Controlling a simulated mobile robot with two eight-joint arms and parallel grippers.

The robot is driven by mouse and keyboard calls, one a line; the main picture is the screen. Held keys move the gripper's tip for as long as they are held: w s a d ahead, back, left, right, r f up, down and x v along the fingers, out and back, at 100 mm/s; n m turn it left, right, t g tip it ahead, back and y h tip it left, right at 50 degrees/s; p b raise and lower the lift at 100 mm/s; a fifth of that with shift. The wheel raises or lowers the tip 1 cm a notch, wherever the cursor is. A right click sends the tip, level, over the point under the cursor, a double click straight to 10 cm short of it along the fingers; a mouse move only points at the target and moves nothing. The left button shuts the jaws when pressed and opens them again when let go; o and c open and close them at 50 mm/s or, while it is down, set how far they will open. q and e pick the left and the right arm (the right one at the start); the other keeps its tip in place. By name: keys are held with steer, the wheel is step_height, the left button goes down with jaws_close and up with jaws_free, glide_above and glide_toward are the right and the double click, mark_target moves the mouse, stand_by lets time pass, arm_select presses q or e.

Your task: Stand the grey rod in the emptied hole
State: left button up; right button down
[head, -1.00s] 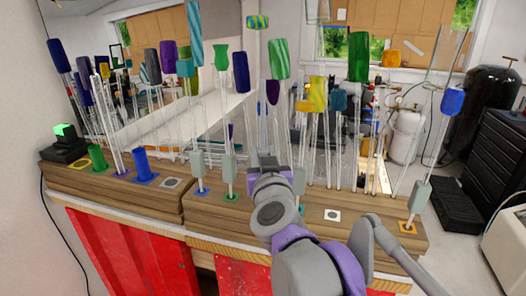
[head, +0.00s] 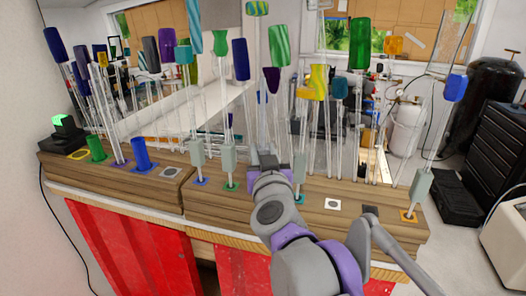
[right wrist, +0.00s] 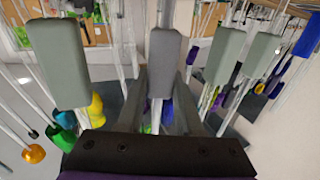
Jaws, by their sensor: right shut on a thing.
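A grey block on a glass rod (right wrist: 164,55) stands in the middle of the right wrist view, its shaft between the fingers of my right gripper (right wrist: 160,92), which is shut on it. In the head view this gripper (head: 268,160) is at the middle of the wooden rack (head: 300,195); the rod's grip there is largely hidden. I cannot tell which is the emptied one. My left gripper is not in view.
Tall glass rods with coloured tops crowd behind the gripper. Pale grey-green blocks stand close by, on the left (head: 197,153) and right (head: 299,170), and at the far right (head: 420,185).

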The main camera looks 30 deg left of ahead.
steer(key=shift+f, duration=0.3)
steer(key=c, duration=0.5)
jaws_free()
steer(key=v, duration=1.1)
steer(key=d+f+m+g+h+p, duration=0.1)
steer(key=d+f+g+h+p, duration=0.2)
steer(key=d+f, duration=1.55)
steer(key=s+d+f+m+g+h, duration=0.2)
steer(key=s+d+f, duration=0.2)
steer(key=d, duration=0.3)
steer(key=s+d+f+m+g+h+p, duration=0.1)
steer(key=s+d+f+m+g+h, duration=0.1)
steer(key=s+d+f+h, duration=0.1)
steer(key=s+d+f+m+g+h, duration=0.2)
steer(key=s+d+f, duration=0.3)
steer(key=d, duration=0.5)
steer(key=shift+d+f+h, duration=0.3)
steer(key=shift+f, duration=0.65)
